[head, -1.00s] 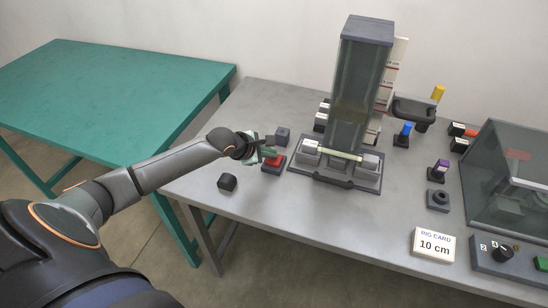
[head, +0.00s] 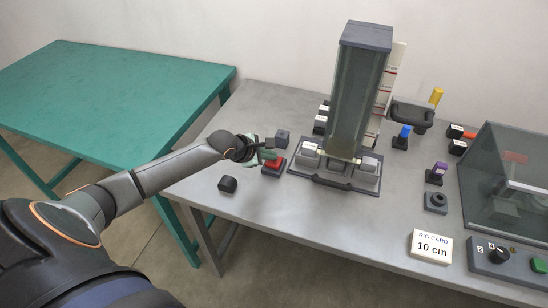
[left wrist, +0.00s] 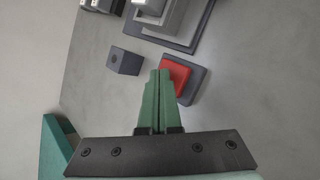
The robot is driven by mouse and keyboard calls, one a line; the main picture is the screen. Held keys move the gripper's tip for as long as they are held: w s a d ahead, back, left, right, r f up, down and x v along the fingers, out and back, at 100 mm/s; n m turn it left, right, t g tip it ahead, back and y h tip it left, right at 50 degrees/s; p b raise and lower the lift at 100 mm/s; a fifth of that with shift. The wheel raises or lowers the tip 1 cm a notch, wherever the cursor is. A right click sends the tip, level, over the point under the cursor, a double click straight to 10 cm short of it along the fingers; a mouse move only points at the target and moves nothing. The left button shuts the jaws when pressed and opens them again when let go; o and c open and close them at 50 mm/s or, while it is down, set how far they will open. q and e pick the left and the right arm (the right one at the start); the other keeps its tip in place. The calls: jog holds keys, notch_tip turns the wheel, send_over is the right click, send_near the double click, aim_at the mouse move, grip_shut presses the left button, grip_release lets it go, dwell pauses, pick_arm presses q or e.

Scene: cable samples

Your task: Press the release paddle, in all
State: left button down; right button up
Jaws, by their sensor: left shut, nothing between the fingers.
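The release paddle, a red pad (head: 275,161) on a dark base, sits on the grey table left of the tall rig. It also shows in the left wrist view (left wrist: 176,75), just right of the fingertips. My left gripper (head: 270,144) is shut and empty, with its green fingers together (left wrist: 159,73). In the left wrist view the tips overlap the left edge of the pad; I cannot tell whether they touch it. The rig's tall clear tower (head: 355,95) stands on a dark base with two grey blocks. My right gripper is not in view.
A dark cube (head: 282,137) stands behind the paddle and a dark knob (head: 228,184) in front-left of it. A rig card (head: 431,246) reads 10 cm. A clear-covered box (head: 510,180) stands at the right. A green table (head: 100,105) is at the left.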

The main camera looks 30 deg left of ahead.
aim_at(270, 162)
pick_arm(q)
jog(key=shift+r+p, duration=0.5)
jog(key=shift+r, duration=0.05)
notch_tip(270, 162, up, 3)
jog(key=shift+f+p, duration=0.1)
jog(key=shift+p, duration=0.95)
jog(key=shift+r, duration=1.1)
